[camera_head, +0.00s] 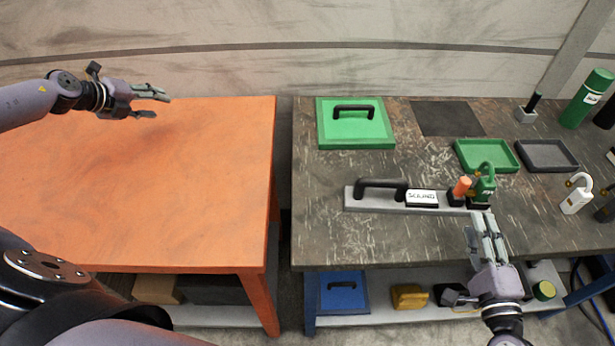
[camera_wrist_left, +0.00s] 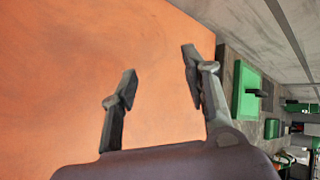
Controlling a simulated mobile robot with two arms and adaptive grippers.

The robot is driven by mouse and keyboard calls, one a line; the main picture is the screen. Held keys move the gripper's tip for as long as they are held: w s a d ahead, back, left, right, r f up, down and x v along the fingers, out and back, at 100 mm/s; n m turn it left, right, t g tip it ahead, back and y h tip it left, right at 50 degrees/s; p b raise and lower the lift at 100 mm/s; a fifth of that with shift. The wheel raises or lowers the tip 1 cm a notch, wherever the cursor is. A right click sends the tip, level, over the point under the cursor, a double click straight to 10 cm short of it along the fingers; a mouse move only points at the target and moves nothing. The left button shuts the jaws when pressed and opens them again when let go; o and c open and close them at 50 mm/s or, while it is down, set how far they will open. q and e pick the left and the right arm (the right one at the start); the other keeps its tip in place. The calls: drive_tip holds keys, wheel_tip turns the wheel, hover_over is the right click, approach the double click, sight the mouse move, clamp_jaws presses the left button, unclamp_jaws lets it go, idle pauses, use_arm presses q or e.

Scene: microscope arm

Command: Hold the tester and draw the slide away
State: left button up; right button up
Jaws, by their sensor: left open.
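A grey slide bar (camera_head: 366,205) with a black handle (camera_head: 381,184) and a white lettered label (camera_head: 422,198) lies on the dark worktable. At its right end stands a small green device (camera_head: 485,184) with an orange part (camera_head: 462,186), which looks like the tester. My right gripper (camera_head: 482,222) is just in front of the green device, fingers pointing at it; whether they touch it or are closed is unclear. My left gripper (camera_head: 158,105) is open and empty above the orange table, far from the slide. Its fingers also show in the left wrist view (camera_wrist_left: 158,72).
A green lidded panel (camera_head: 340,135), a green tray (camera_head: 487,154) and a dark tray (camera_head: 547,154) lie farther back. A white padlock-like item (camera_head: 576,195) stands right of the tester. The orange table (camera_head: 190,190) is bare; a gap separates the tables.

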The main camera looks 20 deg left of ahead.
sight(399, 183)
use_arm(q)
drive_tip(key=w+d+r+m+h, duration=0.2)
drive_tip(key=d+r+h, duration=0.1)
drive_tip(key=d, duration=0.4)
drive_tip(key=w+d+r+m+t+h, duration=0.1)
drive_tip(key=w+d+r+m+h, duration=0.2)
drive_tip(key=d, duration=0.4)
drive_tip(key=w+d+r+m+h, duration=0.1)
drive_tip(key=w+d+r+h, duration=0.2)
drive_tip(key=d, duration=0.5)
drive_tip(key=s+d+f+m+g+h, duration=0.1)
drive_tip(key=s+d+f+m+h, duration=0.1)
drive_tip(key=d+f+m, duration=0.3)
drive_tip(key=s+d+f+m+g+h, duration=0.2)
drive_tip(key=s+d+f+m, duration=0.2)
drive_tip(key=d+m, duration=0.4)
drive_tip(key=s+d+f+m+g+h, duration=0.1)
drive_tip(key=s+d+f+m+h, duration=0.2)
drive_tip(key=d+f+m, duration=0.2)
drive_tip(key=shift+s+d+f+m+g, duration=0.1)
drive_tip(key=shift+d+f+m+g, duration=0.1)
drive_tip(key=shift+d+m, duration=0.5)
drive_tip(key=shift+d+f+m+g, duration=0.15)
drive_tip(key=shift+d+m, duration=0.25)
drive_tip(key=shift+m, duration=0.5)
drive_tip(key=shift+s+d+f+m, duration=0.25)
drive_tip(key=shift+d+f+m, duration=0.15)
drive_tip(key=shift+d, duration=0.1)
drive_tip(key=x, duration=1.7)
drive_tip(key=shift+d, duration=0.1)
